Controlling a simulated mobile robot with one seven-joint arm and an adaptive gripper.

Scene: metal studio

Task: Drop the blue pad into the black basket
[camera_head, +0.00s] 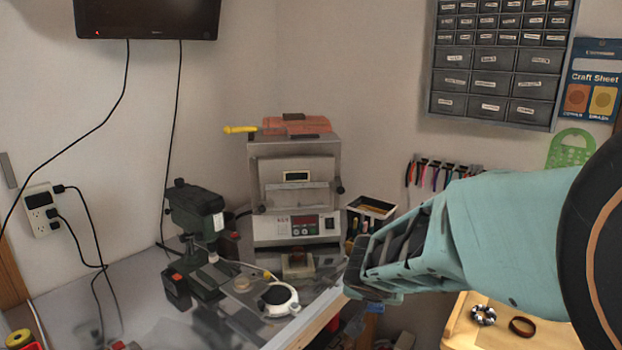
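My gripper (364,272) is at the centre right, at the end of my teal arm, seen from the side over the workbench's right edge. Its fingers are dark and partly hidden by its own body, so I cannot tell whether they are open or shut. A small blue patch (375,308) shows just below the gripper; I cannot tell if it is the blue pad or if it is touched. A black open box (371,206) with tools stands behind the gripper; I cannot tell if it is the black basket. No other likely basket is clear.
The workbench (140,290) holds a dark green drill press (196,225), a grey machine (293,190) and a round white device (277,300). A wooden surface (470,335) with two rings is at the lower right. Drawers (500,60) hang on the wall.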

